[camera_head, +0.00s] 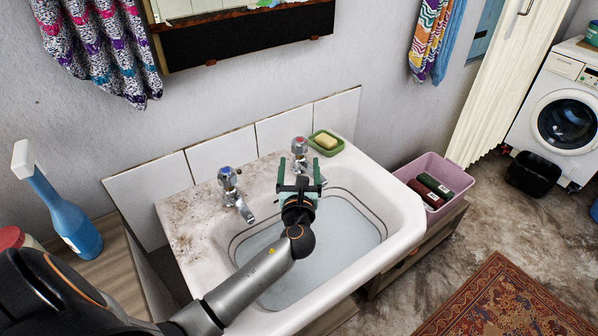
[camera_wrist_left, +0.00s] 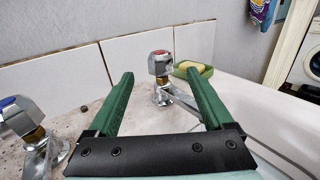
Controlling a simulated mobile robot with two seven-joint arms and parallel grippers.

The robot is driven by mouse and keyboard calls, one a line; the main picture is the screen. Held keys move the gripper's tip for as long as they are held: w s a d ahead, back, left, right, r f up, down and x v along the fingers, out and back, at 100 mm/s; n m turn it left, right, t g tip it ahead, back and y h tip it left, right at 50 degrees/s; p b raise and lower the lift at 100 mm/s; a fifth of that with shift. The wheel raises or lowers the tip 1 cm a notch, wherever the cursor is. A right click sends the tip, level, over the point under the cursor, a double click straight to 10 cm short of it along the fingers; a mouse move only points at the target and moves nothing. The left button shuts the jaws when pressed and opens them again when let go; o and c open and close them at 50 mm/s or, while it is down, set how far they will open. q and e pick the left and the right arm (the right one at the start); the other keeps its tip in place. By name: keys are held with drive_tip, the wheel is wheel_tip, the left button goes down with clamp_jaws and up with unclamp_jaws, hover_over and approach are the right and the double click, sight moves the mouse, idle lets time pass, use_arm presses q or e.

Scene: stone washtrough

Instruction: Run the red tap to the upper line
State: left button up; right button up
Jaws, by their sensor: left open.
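The red tap (camera_head: 299,146) stands on the back right rim of the white basin (camera_head: 408,208); its red-marked knob shows in the left wrist view (camera_wrist_left: 160,62). My left gripper (camera_head: 300,166) is open, its green fingers pointing at the red tap, one to each side of the knob in the wrist view, apparently short of it. Two dark lines (camera_head: 371,211) run around the basin's inner wall. Pale grey-blue water (camera_head: 345,237) appears to lie below both. The red tap's spout end is hidden behind my gripper, so I cannot tell whether it runs.
A blue-marked tap (camera_head: 230,183) stands to the left on the stained rim. A green soap dish (camera_head: 336,149) with yellow soap (camera_head: 326,141) sits right of the red tap. A pink crate (camera_head: 457,178) stands beside the basin, and a blue spray bottle (camera_head: 75,225) at left.

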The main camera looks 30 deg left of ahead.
use_arm(q)
drive_tip(key=shift+v, duration=1.5)
idle(6.5)
